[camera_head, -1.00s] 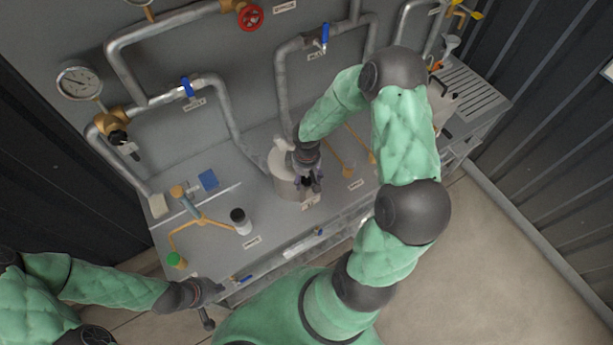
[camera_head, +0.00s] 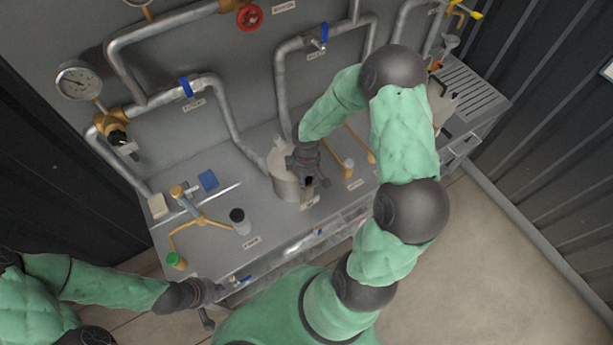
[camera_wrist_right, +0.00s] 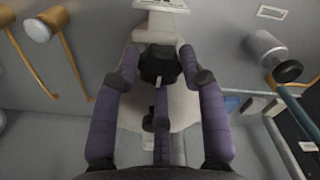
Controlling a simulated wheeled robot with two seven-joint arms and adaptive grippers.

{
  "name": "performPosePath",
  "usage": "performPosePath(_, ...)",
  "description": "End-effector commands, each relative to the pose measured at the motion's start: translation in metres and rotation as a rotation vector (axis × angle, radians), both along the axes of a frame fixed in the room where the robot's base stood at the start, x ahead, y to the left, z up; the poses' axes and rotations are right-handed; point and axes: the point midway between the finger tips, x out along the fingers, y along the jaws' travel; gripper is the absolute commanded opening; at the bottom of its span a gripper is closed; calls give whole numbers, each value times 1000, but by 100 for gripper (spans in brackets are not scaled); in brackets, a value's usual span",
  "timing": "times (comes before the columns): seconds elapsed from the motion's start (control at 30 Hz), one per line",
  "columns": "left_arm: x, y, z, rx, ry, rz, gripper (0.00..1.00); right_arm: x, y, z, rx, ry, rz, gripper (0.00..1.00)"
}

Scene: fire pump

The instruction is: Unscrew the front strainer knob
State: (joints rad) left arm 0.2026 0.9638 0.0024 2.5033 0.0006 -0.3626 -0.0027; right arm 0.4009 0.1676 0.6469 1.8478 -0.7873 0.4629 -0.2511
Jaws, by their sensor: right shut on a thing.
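The strainer is a pale grey cylindrical housing (camera_head: 285,186) at the middle of the bench, and it also fills the middle of the right wrist view (camera_wrist_right: 185,108). Its front knob (camera_wrist_right: 158,66) is black and sits between my right gripper's purple-grey fingers. My right gripper (camera_head: 314,182) is shut on this knob at the housing's front; the fingers (camera_wrist_right: 160,78) close around it from both sides, with another finger below. In the head view the fingers mostly hide the knob. My left gripper (camera_head: 212,291) is low at the left by the bench's front edge, its fingers too small to read.
Pipes and a gauge (camera_head: 78,82) line the back wall.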

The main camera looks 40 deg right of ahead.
Motion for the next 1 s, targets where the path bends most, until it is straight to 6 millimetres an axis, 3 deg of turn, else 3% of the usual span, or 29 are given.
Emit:
performPosePath(0.33, 0, 0, 0, 0, 0, 0, 0, 2, 1, 0, 1, -5, 19, 10)
performPosePath(0.37, 0, 0, 0, 0, 0, 0, 0, 2, 1, 0, 1, -5, 19, 48)
performPosePath(0.43, 0, 0, 0, 0, 0, 0, 0, 1, 1, 0, 1, -4, 19, 66)
performPosePath(0.8, 0, 0, 0, 0, 0, 0, 0, 1, 0, 2, 0, -2, 17, 66)
performPosePath(1.0, 0, 0, 0, 0, 0, 0, 0, 2, 0, 25, -1, -6, 16, 66)
